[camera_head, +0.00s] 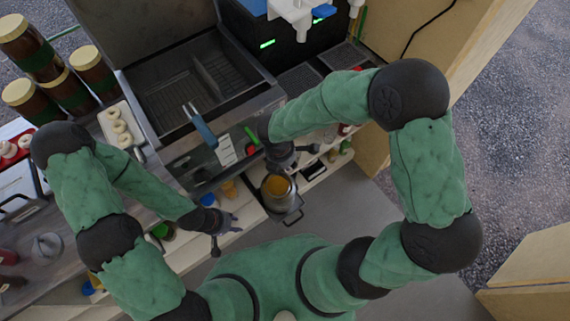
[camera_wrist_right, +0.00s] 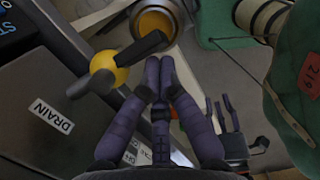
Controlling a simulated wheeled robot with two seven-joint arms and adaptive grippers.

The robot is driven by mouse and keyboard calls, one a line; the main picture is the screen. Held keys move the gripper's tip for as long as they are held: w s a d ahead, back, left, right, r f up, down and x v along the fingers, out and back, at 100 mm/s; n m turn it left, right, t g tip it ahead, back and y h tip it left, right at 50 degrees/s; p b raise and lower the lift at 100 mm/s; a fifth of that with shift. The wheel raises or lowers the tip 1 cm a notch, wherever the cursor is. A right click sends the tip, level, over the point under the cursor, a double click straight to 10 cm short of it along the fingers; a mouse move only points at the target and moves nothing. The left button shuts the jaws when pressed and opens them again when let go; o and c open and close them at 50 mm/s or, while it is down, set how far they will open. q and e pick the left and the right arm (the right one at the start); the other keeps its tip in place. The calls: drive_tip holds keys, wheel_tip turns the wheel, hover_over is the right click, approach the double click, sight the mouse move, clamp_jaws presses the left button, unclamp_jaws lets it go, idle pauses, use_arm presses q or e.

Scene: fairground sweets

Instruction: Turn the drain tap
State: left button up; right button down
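The drain tap (camera_wrist_right: 104,72) shows in the right wrist view as a yellow ball with a dark lever, beside a white DRAIN label (camera_wrist_right: 52,115) on the dark fryer panel. A pot (camera_wrist_right: 160,22) with amber contents is just past it. My right gripper (camera_wrist_right: 160,76) has its fingertips together, right of the ball and close to the lever; I cannot tell whether they touch it. In the head view, my right gripper (camera_head: 300,153) is at the fryer (camera_head: 180,165) front above the pot (camera_head: 278,187), and the tap cannot be made out. My left gripper (camera_head: 228,234) is open and empty.
A tray of ring-shaped sweets (camera_head: 119,126) and several brown jars (camera_head: 88,62) stand left of the fryer. A blue-handled basket (camera_head: 202,128) is at the fryer front. Small bottles and cups stand on the shelf below. Grey floor right of the pot is clear.

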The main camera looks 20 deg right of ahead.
use_arm(q)
wheel_tip(320, 180, down, 6)
drive_tip(key=b, duration=0.5)
drive_tip(key=shift+r, duration=0.1)
use_arm(e)
drive_tip(key=h, duration=0.2)
drive_tip(key=f+t+h, duration=0.1)
drive_tip(key=h, duration=0.1)
drive_tip(key=t+h, duration=0.1)
drive_tip(key=h, duration=0.1)
drive_tip(key=shift+s+a+f, duration=0.1)
drive_tip(key=shift+a+f, duration=0.15)
drive_tip(key=shift+f, duration=0.15)
drive_tip(key=shift+f, duration=0.1)
